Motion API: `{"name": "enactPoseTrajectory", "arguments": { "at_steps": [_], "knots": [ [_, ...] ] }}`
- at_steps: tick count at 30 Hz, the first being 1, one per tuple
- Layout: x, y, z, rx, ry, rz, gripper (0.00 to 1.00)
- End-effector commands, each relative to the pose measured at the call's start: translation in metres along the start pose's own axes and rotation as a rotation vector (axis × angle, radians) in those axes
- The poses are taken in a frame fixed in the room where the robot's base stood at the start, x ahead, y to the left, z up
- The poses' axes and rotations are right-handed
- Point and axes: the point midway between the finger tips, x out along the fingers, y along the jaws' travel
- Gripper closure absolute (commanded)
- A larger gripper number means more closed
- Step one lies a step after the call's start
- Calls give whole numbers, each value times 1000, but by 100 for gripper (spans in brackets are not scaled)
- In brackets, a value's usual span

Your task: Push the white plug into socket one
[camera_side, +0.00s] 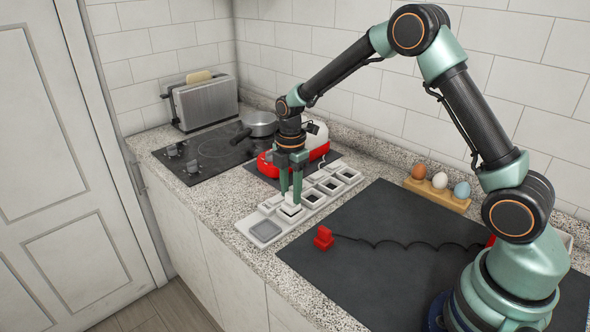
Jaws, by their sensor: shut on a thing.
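My gripper (291,198) points straight down over the pale socket strip (257,241) and is shut on the white plug (290,212). The plug shows as a small white block between and below the green fingertips. It is at one of the strip's square openings, near the strip's left part. I cannot tell whether it is in the opening or just above it. Which opening is socket one cannot be read. Several dark square sockets (312,198) lie in a row to the right. A grey square (265,230) is at the strip's near left end.
A red plug (323,238) with a black cord lies on the dark mat (350,275). A red and white appliance (318,150) stands behind my gripper. A cooktop (205,150) with a pan (259,124), a toaster (203,103) and an egg holder (437,194) are farther off.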

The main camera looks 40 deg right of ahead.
Motion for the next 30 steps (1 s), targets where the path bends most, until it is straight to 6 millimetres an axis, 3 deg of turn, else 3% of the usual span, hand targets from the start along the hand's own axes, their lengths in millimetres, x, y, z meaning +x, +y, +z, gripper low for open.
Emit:
{"name": "enactPoseTrajectory", "arguments": {
  "at_steps": [28,29,30],
  "knots": [
    [15,0,0,0,0,1,100],
    [15,0,0,0,0,1,57],
    [15,0,0,0,0,1,42]
  ]
}}
